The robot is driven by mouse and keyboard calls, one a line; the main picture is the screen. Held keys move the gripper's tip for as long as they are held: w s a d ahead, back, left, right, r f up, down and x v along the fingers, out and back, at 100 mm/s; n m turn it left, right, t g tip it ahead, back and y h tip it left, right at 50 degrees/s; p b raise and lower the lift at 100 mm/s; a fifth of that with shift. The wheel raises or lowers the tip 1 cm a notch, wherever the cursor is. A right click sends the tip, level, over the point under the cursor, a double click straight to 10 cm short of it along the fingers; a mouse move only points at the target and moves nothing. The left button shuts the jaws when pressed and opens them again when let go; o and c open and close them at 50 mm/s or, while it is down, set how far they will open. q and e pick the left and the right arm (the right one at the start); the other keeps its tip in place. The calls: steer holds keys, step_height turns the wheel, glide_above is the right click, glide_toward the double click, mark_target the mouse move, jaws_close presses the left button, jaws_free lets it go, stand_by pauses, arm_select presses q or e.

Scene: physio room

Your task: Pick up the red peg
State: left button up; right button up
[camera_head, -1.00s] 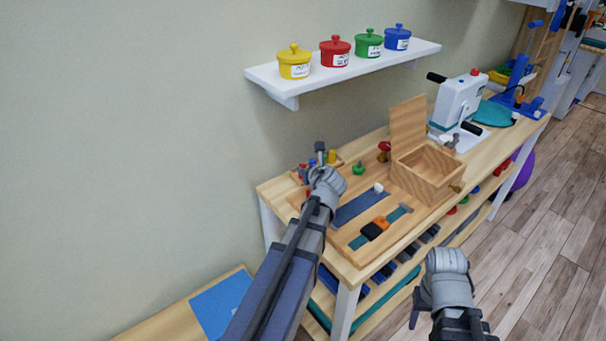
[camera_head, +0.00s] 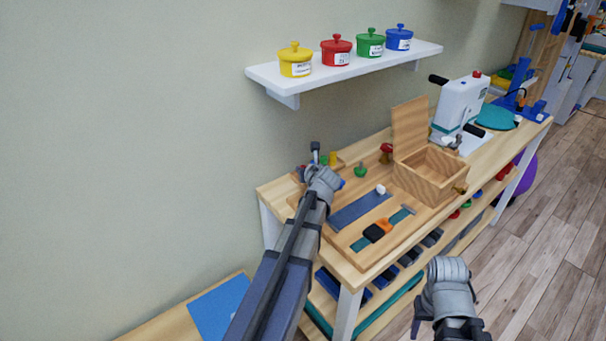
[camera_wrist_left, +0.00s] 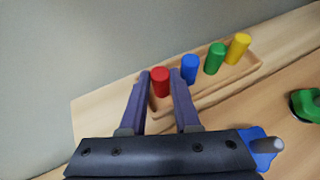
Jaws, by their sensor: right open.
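The red peg (camera_wrist_left: 160,82) stands upright at the left end of a wooden peg holder (camera_wrist_left: 200,97) in the left wrist view. My left gripper (camera_wrist_left: 162,76) is open, with one finger on each side of the red peg in that view. I cannot tell whether the fingers touch it. In the head view my left gripper (camera_head: 319,168) is over the near left end of the bench and largely hides the pegs. My right gripper (camera_head: 446,292) is open and empty, in front of the bench over the floor.
Blue (camera_wrist_left: 189,68), green (camera_wrist_left: 214,58) and yellow (camera_wrist_left: 238,48) pegs stand close beside the red one. An open wooden box (camera_head: 430,178) and a board with a blue strip (camera_head: 360,208) are on the bench. A shelf (camera_head: 350,68) with coloured pots hangs above.

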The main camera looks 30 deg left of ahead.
arm_select(q)
jaws_close()
